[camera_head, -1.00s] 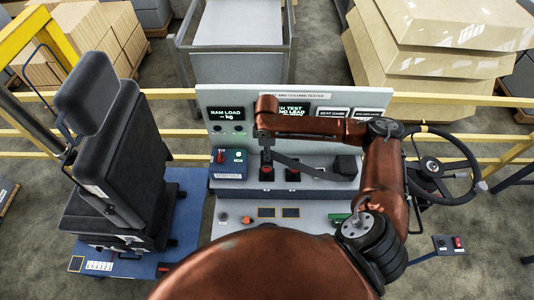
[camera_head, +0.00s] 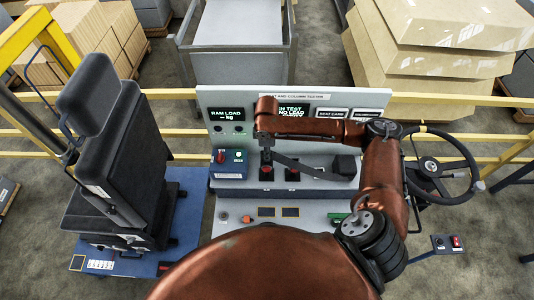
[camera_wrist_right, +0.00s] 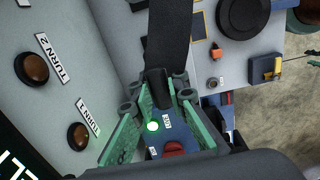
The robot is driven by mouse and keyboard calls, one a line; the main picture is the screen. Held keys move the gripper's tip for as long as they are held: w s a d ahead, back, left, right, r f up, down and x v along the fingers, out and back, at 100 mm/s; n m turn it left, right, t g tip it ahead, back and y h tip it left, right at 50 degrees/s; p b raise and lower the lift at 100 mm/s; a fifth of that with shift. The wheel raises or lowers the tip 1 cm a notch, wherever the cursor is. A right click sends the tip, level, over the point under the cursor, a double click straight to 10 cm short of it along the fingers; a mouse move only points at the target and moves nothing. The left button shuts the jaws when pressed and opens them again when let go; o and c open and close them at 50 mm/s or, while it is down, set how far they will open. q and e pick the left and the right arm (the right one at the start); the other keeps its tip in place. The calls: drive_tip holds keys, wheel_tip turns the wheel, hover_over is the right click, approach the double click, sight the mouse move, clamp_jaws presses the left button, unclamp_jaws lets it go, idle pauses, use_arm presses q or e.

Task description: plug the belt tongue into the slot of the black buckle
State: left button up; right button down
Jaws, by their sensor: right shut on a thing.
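My right gripper (camera_head: 266,143) hangs above the left of two dark red-topped blocks (camera_head: 266,174) on the test bench; I cannot tell which is the black buckle. In the right wrist view its green fingers (camera_wrist_right: 160,95) are shut on a black piece (camera_wrist_right: 158,84), seemingly the belt tongue. A black belt strap (camera_wrist_right: 168,35) runs from it. In the head view the strap (camera_head: 305,168) slopes right to a dark box (camera_head: 344,165). The tongue's tip and the buckle slot are hidden. My left gripper is not in view.
A blue box (camera_head: 229,172) with a red knob and green light stands left of the blocks. A black seat (camera_head: 115,160) is at left, a steering wheel (camera_head: 443,166) at right. The tester panel (camera_head: 215,98) rises behind; yellow rails (camera_head: 160,94) cross further back.

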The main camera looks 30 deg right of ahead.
drive_tip(key=shift+f, duration=0.5)
drive_tip(key=c, duration=1.8)
unclamp_jaws()
drive_tip(key=shift+r, duration=0.1)
wheel_tip(320, 180, up, 12)
drive_tip(key=shift+f, duration=0.1)
drive_tip(key=shift+o, duration=0.4)
drive_tip(key=o, duration=1.4)
drive_tip(key=shift+c, duration=0.2)
